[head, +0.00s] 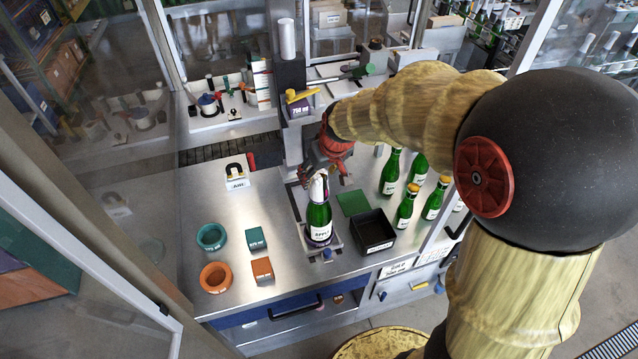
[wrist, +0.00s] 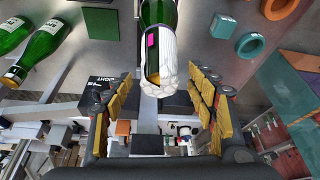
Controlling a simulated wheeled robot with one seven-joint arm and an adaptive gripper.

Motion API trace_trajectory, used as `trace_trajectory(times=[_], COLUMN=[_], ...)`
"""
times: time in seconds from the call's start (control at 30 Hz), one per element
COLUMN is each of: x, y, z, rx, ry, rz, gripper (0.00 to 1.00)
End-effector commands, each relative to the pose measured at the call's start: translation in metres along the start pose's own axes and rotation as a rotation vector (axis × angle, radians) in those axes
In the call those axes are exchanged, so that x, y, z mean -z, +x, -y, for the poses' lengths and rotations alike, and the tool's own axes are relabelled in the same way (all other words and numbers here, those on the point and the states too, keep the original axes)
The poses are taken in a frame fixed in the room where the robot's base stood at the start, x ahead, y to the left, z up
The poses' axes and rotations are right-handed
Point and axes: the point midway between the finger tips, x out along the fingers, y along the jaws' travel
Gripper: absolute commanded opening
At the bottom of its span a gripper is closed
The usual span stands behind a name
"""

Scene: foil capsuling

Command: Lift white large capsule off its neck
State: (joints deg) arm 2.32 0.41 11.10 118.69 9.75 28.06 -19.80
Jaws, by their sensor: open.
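A green bottle (head: 319,218) stands upright at the front of the steel worktop. The white large capsule (head: 319,187) sits over its neck. In the wrist view the capsule (wrist: 160,60) is white, with a pink mark and a rounded end towards me. My gripper (head: 328,160) is just behind and above the capsule in the head view. In the wrist view my gripper (wrist: 163,82) is open, with yellow-padded fingers to either side of the capsule's end. A gap shows on both sides, and I see no contact.
Several gold-topped bottles (head: 405,206) stand to the right, near a black tray (head: 373,247) and a green pad (head: 353,203). Teal (head: 212,236) and orange (head: 215,277) rings and two small boxes (head: 262,271) lie on the left. A machine column (head: 290,125) rises behind.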

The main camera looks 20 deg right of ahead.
Motion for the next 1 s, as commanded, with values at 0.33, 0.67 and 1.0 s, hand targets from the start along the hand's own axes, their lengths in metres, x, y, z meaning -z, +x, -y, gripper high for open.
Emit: trace_trajectory(times=[0.33,0.67,1.0], x=[-0.0002,-0.0003,0.0011], y=[0.0,-0.0001,-0.0025], z=[0.0,0.0,-0.0001], rx=[0.0,0.0,0.0], ry=[0.0,0.0,0.0], rz=[0.001,0.001,0.0], gripper=[0.41,0.28,0.28])
